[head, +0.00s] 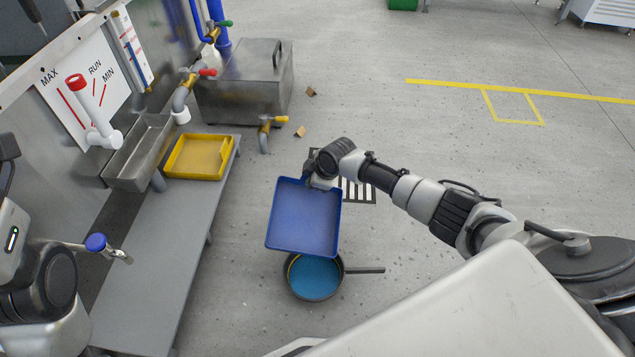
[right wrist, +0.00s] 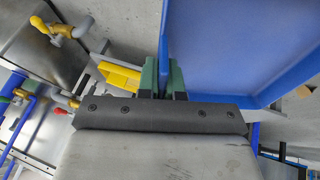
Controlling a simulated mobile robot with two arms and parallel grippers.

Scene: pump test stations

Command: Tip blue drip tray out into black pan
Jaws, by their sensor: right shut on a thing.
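The blue drip tray (head: 303,215) is held in the air in the head view, its open inside facing me and its near edge overlapping the view of the pan. No pool of liquid is plain in it. My right gripper (head: 320,181) is shut on its far rim. In the right wrist view the green fingers (right wrist: 165,82) pinch the blue tray's wall (right wrist: 215,50). The black pan (head: 342,284) stands on the floor below the tray's near edge, its handle pointing right. Its inside shows blue, with a yellow arc at the left. Parts of my left arm show at the left; its fingertips do not.
A grey bench (head: 160,235) at the left bears a yellow tray (head: 228,160). A floor drain (head: 358,192) lies beyond the pan; floor to the right is clear.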

